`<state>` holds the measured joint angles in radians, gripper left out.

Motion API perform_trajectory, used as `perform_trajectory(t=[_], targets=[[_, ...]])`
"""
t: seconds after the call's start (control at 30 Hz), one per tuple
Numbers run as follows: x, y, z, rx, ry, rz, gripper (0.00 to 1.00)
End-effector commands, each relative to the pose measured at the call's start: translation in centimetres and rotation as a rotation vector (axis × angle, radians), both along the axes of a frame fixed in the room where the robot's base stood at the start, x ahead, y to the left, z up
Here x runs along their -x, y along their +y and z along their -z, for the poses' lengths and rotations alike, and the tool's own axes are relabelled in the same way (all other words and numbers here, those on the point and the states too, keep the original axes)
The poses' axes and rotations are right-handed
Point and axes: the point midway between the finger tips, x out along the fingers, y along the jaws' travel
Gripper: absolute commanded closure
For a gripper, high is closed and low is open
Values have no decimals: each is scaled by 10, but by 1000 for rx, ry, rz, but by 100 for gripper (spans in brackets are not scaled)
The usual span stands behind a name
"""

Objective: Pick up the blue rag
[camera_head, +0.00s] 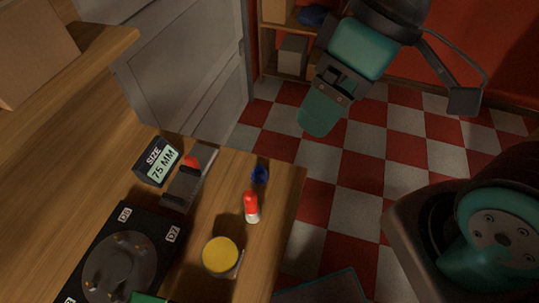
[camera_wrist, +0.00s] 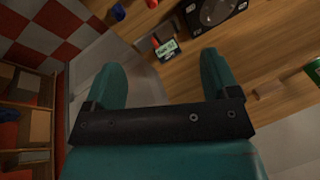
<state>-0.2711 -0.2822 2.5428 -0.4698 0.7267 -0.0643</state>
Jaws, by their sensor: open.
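A small dark-blue item (camera_head: 260,174) sits near the table's far right corner, just behind a red-and-white bottle. In the wrist view a blue item (camera_wrist: 118,12) shows at the top, near the table edge. Another dark-blue thing (camera_head: 312,15) lies on the shelf at the back, partly cut off, and blue also shows on the shelf in the wrist view (camera_wrist: 27,80). I cannot tell for sure which of these is the rag. My gripper (camera_head: 319,112) is open and empty, above the floor beyond the table; its fingers (camera_wrist: 160,68) are spread wide in the wrist view.
The wooden table (camera_head: 285,200) carries a red-and-white bottle (camera_head: 251,207), a yellow-topped round container (camera_head: 220,256), a caliper-like grey tool (camera_head: 188,180), a size display reading 75 MM (camera_head: 157,162) and a black rotor base (camera_head: 125,255). The checkered floor (camera_head: 400,130) beside it is clear.

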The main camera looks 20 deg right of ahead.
Motion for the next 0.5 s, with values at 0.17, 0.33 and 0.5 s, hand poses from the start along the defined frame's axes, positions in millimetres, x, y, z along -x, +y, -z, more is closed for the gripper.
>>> perform_trajectory(t=[0.17, 0.33, 0.5], targets=[[-38, 9, 37, 40, -71, -292, 7], [-89, 20, 92, 86, -169, -716, 7], [-127, 31, 147, 113, -241, -1108, 7]])
